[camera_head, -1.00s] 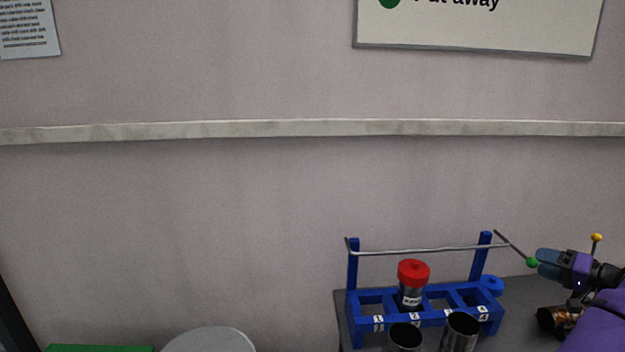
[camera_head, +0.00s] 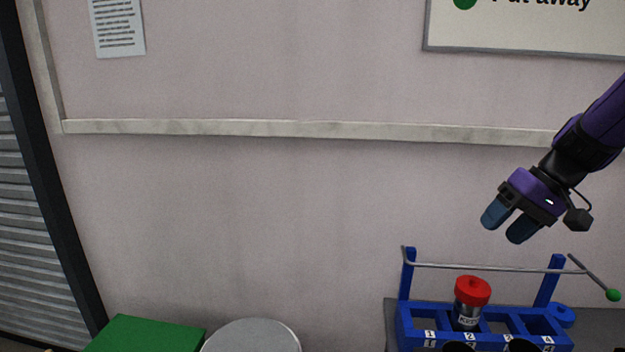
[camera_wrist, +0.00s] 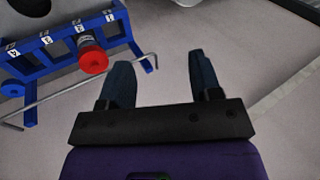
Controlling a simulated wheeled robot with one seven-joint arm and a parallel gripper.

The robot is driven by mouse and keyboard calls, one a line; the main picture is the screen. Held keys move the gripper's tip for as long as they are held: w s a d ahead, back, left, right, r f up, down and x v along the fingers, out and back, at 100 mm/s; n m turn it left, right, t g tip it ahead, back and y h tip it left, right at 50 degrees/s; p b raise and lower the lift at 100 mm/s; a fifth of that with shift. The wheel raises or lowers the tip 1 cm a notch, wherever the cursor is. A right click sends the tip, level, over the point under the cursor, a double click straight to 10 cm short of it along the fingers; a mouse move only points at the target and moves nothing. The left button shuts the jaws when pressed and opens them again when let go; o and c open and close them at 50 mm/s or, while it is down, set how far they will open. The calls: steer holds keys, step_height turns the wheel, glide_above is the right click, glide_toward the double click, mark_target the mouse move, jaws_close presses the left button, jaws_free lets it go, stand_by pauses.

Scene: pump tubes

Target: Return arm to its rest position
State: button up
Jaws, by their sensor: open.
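My gripper (camera_head: 506,226) is raised in front of the wall at the right of the head view, above the blue rack. Its two blue fingers are apart with nothing between them; the wrist view also shows them open and empty (camera_wrist: 162,82). The blue rack (camera_head: 410,327) stands at the lower right with numbered slots. A red-capped tube (camera_head: 471,298) stands upright in slot 2. A metal rod (camera_head: 490,267) spans the rack's two posts, and its handle with a green knob (camera_head: 613,295) sticks out to the right. The rack's lower part is cut off.
A grey counter (camera_head: 600,325) lies under the rack. A green surface (camera_head: 150,335) and a round grey top (camera_head: 252,337) are at the lower left. A ribbed shutter (camera_head: 35,230) stands at far left. Dark cup openings (camera_head: 524,346) show in front of the rack. The air around my gripper is clear.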

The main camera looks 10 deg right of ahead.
steer(key=s+a+r+n+t+h, duration=0.1)
steer(key=s+a+r+h, duration=0.4)
steer(key=s+a, duration=0.5)
steer(key=s+r+t, duration=0.1)
steer(key=s, duration=0.1)
steer(key=shift+s+a+r+n+t, duration=0.25)
steer(key=shift+s+r+n+t, duration=0.05)
steer(key=shift+s+r+t, duration=0.1)
stand_by(0.3)
